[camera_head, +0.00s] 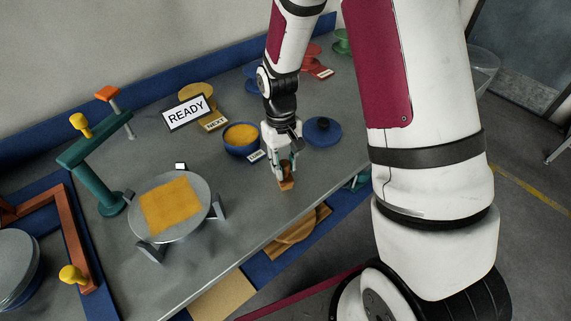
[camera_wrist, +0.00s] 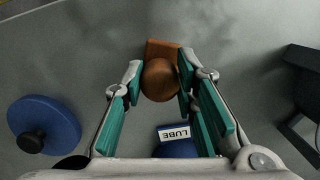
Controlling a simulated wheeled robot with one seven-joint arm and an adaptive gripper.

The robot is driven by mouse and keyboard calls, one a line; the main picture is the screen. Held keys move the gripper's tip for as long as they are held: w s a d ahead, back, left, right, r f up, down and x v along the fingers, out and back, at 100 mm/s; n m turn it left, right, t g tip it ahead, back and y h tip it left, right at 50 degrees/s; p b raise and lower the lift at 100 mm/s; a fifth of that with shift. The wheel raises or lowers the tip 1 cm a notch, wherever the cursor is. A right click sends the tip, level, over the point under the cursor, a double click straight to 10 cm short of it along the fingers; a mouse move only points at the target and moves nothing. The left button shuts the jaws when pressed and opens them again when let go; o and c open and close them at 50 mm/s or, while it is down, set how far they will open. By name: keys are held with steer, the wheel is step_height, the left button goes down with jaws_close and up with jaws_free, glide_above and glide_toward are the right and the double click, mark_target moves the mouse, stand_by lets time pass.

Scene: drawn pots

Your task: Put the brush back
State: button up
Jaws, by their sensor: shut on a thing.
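The brush (camera_head: 286,185) is a small brown wooden piece at the table's front edge side, just right of the middle of the head view. In the wrist view it shows as a round wooden knob (camera_wrist: 160,80) on a flat brown block (camera_wrist: 163,47). My gripper (camera_head: 284,171) points down, with its teal-padded fingers closed around the knob, as also seen in the wrist view (camera_wrist: 159,84). Whether the block touches the table is unclear. A blue pot (camera_head: 230,149) with yellow contents and a LUBE card (camera_wrist: 180,133) stands to the left behind the brush.
A blue lid (camera_head: 322,132) with a dark knob lies right of the pot. A grey round plate (camera_head: 200,190) with a yellow square stands left, beside a teal post (camera_head: 108,190). A READY sign (camera_head: 186,112) stands behind. Bare grey tabletop (camera_head: 235,220) lies between plate and brush.

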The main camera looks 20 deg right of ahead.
steer(key=shift+f, duration=0.3)
steer(key=o, duration=1.1)
steer(key=shift+r, duration=0.15)
step_height(320, 180, up, 12)
steer(key=w+b, duration=0.2)
steer(key=s+r+m+t, duration=0.1)
steer(key=s+r+t, duration=0.6)
steer(key=s+r, duration=1)
steer(key=shift+s+r, duration=0.25)
steer(key=shift+s, duration=0.35)
